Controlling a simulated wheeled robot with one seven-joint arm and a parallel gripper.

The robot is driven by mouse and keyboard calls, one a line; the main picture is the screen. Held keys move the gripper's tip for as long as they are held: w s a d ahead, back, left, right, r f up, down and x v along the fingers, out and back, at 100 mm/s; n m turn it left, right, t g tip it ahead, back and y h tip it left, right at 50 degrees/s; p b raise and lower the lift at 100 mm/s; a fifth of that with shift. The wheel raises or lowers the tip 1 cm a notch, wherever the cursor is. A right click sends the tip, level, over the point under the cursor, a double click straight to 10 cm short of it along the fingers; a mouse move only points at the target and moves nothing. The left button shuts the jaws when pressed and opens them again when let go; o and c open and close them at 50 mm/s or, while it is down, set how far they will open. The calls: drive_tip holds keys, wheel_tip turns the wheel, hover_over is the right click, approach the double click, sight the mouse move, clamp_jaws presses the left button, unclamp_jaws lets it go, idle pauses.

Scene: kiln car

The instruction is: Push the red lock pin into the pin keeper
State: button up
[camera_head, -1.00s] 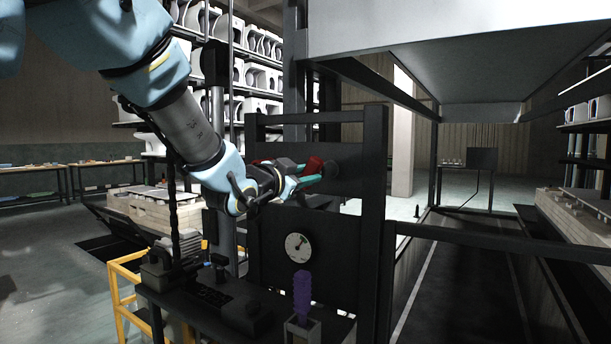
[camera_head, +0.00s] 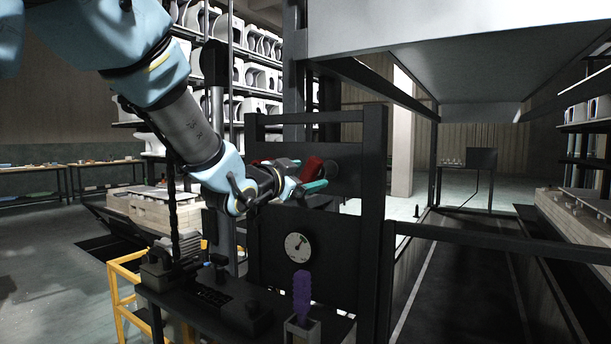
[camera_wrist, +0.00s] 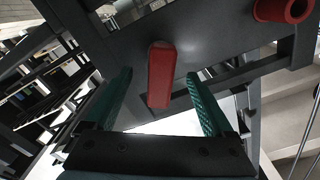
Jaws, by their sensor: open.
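The red lock pin (camera_head: 313,170) shows as a red bar at the dark gate panel in the head view. In the wrist view the red bar (camera_wrist: 161,75) stands out from a dark plate, between my two green fingers. My gripper (camera_wrist: 159,76) is open, with a visible gap on each side of the bar. In the head view my gripper (camera_head: 308,176) reaches the bar from the left. A red hollow collar (camera_wrist: 284,10) is at the upper right of the wrist view. I cannot tell whether it is the pin keeper.
The dark gate frame (camera_head: 373,230) stands right beside my gripper, with a round dial (camera_head: 298,246) below. A yellow rail (camera_head: 125,300) is at the lower left.

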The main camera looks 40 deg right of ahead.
drive_tip(key=shift+a, duration=0.15)
drive_tip(key=shift+b+v, duration=0.55)
drive_tip(key=shift+v, duration=0.55)
drive_tip(key=shift+s+a, duration=0.1)
drive_tip(key=shift+a, duration=0.25)
drive_tip(key=shift+a, duration=0.35)
drive_tip(key=shift+s+a+b, duration=0.15)
drive_tip(key=shift+a+b, duration=0.25)
drive_tip(key=b+v, duration=0.2)
drive_tip(key=v, duration=0.8)
drive_tip(key=shift+a, duration=0.3)
drive_tip(key=shift+s, duration=0.1)
